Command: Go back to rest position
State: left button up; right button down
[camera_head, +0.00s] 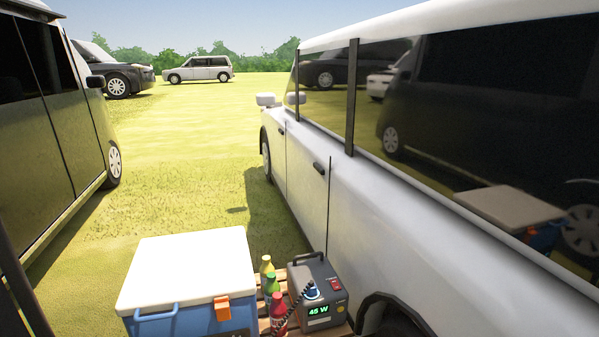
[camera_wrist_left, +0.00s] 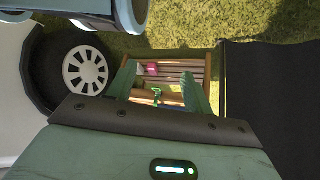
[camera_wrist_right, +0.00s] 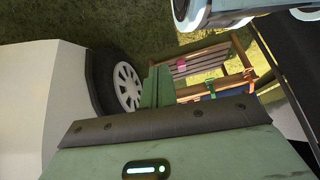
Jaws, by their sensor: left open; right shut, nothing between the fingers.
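Neither gripper shows in the head view. In the left wrist view my left gripper (camera_wrist_left: 158,72) has its two green fingers spread apart, with nothing held between them. In the right wrist view my right gripper (camera_wrist_right: 158,70) has its green fingers together and holds nothing. Beyond the fingers of both is a slatted wooden piece, seen in the left wrist view (camera_wrist_left: 188,64) and in the right wrist view (camera_wrist_right: 205,60). A small pink item (camera_wrist_left: 151,69) lies on it, and a small green item (camera_wrist_left: 157,91) shows nearer.
In the head view a blue cooler with a white lid (camera_head: 190,266) stands beside several bottles (camera_head: 272,284) and a grey power unit (camera_head: 318,290) on wooden slats. A white van (camera_head: 390,225) is at right, a dark van (camera_head: 50,150) at left. Open grass (camera_head: 180,170) lies between them.

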pick_arm(q)
jog(key=w+r+t+p, duration=0.1)
jog(key=w+r+p, duration=0.2)
jog(key=r+p, duration=0.3)
jog(key=w+r+t+p, duration=0.1)
jog(key=w+r+p, duration=0.2)
jog(key=r+p, duration=0.4)
notch_tip(320, 180, up, 3)
jog(key=shift+w+r, duration=0.1)
jog(key=shift+w, duration=0.2)
pick_arm(e)
jog(key=w+r+t, duration=0.1)
jog(key=w+r, duration=0.2)
jog(key=r, duration=0.5)
jog(key=w+r+t, duration=0.1)
jog(key=w+r, duration=0.2)
jog(key=r, duration=0.5)
jog(key=shift+s+a+f, duration=0.1)
jog(key=shift+f, duration=0.05)
